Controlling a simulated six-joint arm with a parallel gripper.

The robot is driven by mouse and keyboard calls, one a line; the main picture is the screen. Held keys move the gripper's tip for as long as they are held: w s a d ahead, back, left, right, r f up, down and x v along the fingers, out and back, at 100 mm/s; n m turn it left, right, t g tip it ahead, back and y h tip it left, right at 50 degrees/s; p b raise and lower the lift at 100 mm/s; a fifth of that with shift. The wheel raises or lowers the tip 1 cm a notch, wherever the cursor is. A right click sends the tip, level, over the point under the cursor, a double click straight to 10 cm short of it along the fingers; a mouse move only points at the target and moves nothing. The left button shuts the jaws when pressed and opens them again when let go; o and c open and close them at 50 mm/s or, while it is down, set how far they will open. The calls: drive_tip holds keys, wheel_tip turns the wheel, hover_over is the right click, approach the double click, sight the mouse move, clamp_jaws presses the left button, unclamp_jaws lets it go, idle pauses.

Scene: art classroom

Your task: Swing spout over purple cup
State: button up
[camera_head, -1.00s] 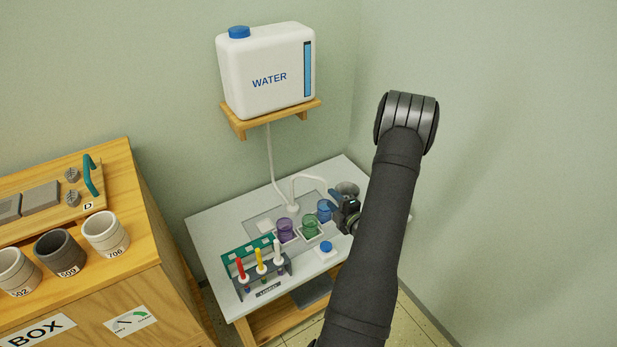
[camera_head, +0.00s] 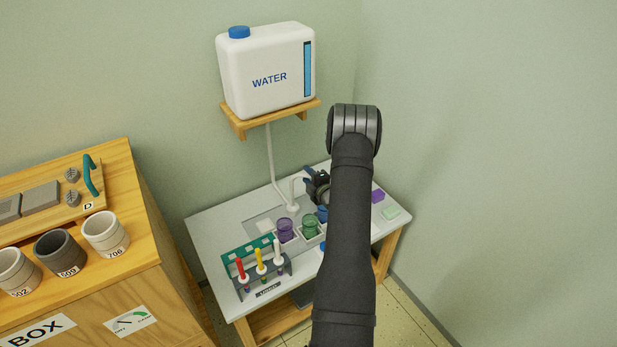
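The purple cup (camera_head: 286,230) stands on the grey table, leftmost in a row with a green cup (camera_head: 310,226) and a blue cup (camera_head: 322,213), which my arm partly hides. The white spout (camera_head: 293,188) rises from a base behind the purple cup. Its visible part leans right toward my gripper, and its outlet end is hidden. My gripper (camera_head: 309,177) is at the spout's upper part, behind the blue cup. The fingers are small and dark, and I cannot tell whether they touch or grip the spout.
A white water tank (camera_head: 268,72) sits on a wall shelf (camera_head: 236,126) above the table. A rack (camera_head: 262,280) with red, yellow and white pieces stands at the front left. A purple block (camera_head: 378,196) and a green block (camera_head: 391,213) lie to the right.

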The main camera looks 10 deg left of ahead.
clamp_jaws()
drive_tip(key=shift+s+a, duration=0.1)
idle(0.3)
drive_tip(key=s+a+m+h, duration=0.3)
drive_tip(key=m+h, duration=0.5)
drive_tip(key=h, duration=0.3)
drive_tip(key=s+a+m+h, duration=0.3)
drive_tip(key=m+h, duration=0.5)
drive_tip(key=h, duration=0.2)
drive_tip(key=shift+m+t+h, duration=0.3)
drive_tip(key=shift+h, duration=0.1)
